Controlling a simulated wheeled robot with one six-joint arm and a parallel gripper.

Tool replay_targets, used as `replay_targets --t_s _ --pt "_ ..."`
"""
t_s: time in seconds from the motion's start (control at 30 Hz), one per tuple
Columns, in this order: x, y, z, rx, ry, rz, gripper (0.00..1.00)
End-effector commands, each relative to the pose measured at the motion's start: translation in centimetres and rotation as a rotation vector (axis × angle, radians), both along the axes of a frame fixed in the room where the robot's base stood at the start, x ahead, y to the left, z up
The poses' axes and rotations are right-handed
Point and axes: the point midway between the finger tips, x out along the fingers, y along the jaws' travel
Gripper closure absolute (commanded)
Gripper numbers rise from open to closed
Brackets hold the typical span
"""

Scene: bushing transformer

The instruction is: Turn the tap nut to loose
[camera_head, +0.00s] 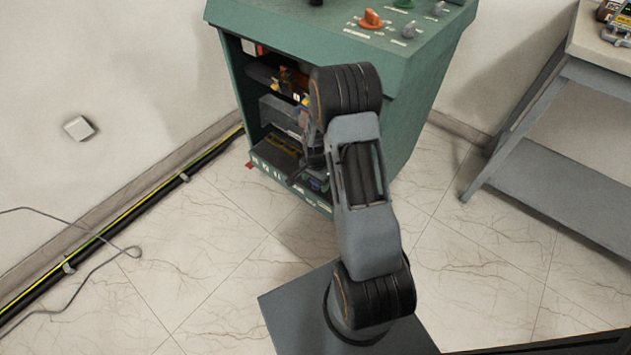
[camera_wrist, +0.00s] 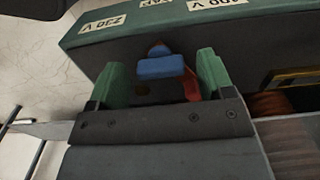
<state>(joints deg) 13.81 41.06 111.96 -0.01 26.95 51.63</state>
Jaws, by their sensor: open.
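In the wrist view my gripper (camera_wrist: 158,62) is open, with its two green-tipped fingers apart. A small blue part (camera_wrist: 160,68) lies between the fingers, with visible gaps on both sides; it may be the tap nut, but I cannot tell for sure. A small brownish tip shows just beyond it, and a red part (camera_wrist: 190,85) shows near the right finger. In the head view my arm reaches into the open front of the green transformer cabinet (camera_head: 420,100). My arm hides most of the gripper and the nut there.
A green panel edge (camera_wrist: 225,14) with voltage labels runs close beyond my fingers. A copper coil (camera_wrist: 270,105) lies at right in the wrist view. The cabinet top has an orange knob (camera_head: 371,18). A grey table (camera_head: 570,95) stands at right; a cable (camera_head: 130,250) lies on the floor at left.

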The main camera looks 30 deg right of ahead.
Motion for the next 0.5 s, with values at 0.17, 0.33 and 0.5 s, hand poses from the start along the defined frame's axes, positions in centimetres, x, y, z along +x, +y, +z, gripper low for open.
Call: replay_targets --t_s 0.17,0.33,0.5 --pt "0.00 -0.01 -0.07 0.000 0.000 0.000 0.26" --pt "-0.01 0.00 -0.06 0.000 0.000 0.000 0.32" --pt "-0.01 0.00 -0.05 0.000 0.000 0.000 0.48"
